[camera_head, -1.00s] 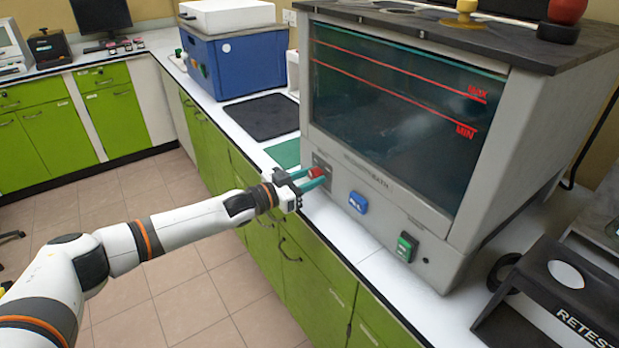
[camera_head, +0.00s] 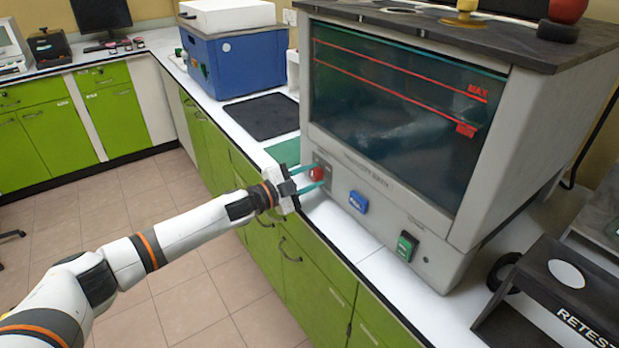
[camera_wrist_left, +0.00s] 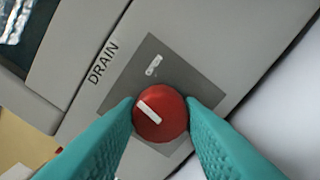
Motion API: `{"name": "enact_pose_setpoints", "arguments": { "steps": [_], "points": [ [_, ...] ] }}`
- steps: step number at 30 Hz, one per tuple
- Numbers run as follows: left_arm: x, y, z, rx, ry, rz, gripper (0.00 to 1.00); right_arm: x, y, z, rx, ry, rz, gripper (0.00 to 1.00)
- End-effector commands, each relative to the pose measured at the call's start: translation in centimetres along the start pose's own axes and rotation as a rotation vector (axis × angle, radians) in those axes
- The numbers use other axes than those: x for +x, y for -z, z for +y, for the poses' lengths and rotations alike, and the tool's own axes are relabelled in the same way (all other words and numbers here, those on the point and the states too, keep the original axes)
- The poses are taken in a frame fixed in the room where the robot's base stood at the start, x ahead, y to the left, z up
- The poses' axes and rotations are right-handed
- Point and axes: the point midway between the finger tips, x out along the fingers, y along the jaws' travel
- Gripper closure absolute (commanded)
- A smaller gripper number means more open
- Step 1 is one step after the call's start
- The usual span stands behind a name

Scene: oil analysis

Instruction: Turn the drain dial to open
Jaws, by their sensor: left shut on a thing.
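The red drain dial (camera_head: 317,174) is on the left of the grey bath's front panel. In the left wrist view the dial (camera_wrist_left: 174,112) has a white line slanting down to the right, on a dark grey plate (camera_wrist_left: 203,91). The word DRAIN is printed beside the plate, and a small white mark too small to read is on it. My left gripper (camera_head: 314,177) is shut on the dial, with one teal finger on each side. Its fingertips (camera_wrist_left: 161,103) hide part of the plate. My right gripper is not in view.
A blue switch (camera_head: 358,202) and a green switch (camera_head: 406,246) are further right on the panel. The grey bath (camera_head: 470,245) has a dark window with red MAX and MIN lines. A black retest stand (camera_head: 545,290) is at right. The white counter (camera_head: 340,228) before the bath is clear.

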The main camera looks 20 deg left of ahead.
Motion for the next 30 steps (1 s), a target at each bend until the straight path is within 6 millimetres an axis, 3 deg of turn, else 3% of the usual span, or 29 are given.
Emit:
{"name": "enact_pose_setpoints", "arguments": {
  "steps": [15,30],
  "points": [
    [0.0,0.1,-0.2,0.451,0.001,0.000,0.89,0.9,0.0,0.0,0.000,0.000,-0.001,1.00],
    [0.0,0.0,-0.1,0.644,0.001,-0.001,0.89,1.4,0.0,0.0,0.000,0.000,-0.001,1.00]
  ]
}}
